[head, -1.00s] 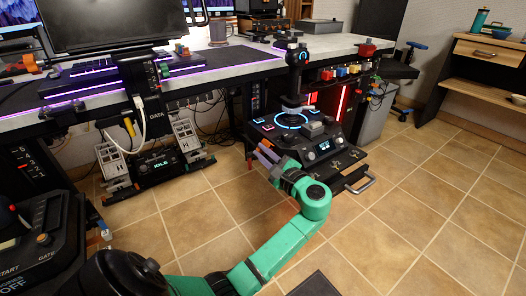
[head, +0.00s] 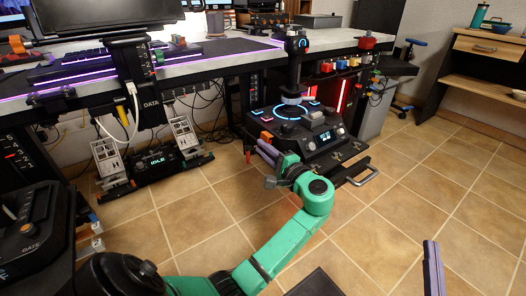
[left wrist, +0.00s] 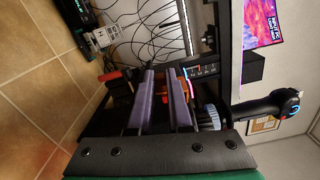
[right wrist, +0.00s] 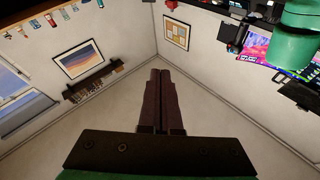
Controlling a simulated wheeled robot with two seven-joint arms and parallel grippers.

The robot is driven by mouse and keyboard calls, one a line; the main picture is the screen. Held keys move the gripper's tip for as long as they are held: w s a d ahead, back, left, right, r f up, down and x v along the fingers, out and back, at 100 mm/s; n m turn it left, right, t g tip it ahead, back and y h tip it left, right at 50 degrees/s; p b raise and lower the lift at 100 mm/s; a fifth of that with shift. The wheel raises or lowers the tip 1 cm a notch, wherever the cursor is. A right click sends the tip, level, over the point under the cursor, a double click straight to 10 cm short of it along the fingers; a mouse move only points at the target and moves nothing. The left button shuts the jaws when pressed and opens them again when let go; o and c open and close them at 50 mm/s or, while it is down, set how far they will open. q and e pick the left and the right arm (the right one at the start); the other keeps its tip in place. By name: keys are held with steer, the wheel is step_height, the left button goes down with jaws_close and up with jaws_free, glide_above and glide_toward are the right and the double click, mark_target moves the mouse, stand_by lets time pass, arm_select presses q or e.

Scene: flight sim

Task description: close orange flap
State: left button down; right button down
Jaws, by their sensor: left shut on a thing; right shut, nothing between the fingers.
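The orange flap (head: 266,136) is a small orange piece at the left side of the black joystick console (head: 325,140). In the left wrist view an orange patch (left wrist: 185,86) shows at the fingertips, partly hidden by them. My left gripper (head: 260,148) is at the console's left side, its purple fingers against the orange piece with a narrow gap between them. The exact contact is hidden. My right gripper (head: 433,252) is at the lower right over the floor, far from the console. Its fingers are shut and empty in the right wrist view (right wrist: 160,75).
The joystick (head: 293,75) rises from the console beside my left gripper. A metal handle (head: 364,178) juts from the console's front right. The desk (head: 215,62) runs behind, with a pedal unit (head: 157,162) below it. The tiled floor at right is open.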

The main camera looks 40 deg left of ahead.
arm_select(q)
steer(key=shift+w+d+f+n, duration=0.1)
steer(key=shift+f+n, duration=0.05)
steer(key=shift+n, duration=0.15)
arm_select(e)
step_height(320, 180, up, 6)
steer(key=t, duration=0.1)
steer(key=shift+w+d+t+y, duration=0.15)
steer(key=shift+d+t+y, duration=0.15)
steer(key=shift+d+t, duration=0.1)
arm_select(q)
steer(key=c, duration=0.8)
jaws_free()
steer(key=shift+c, duration=0.2)
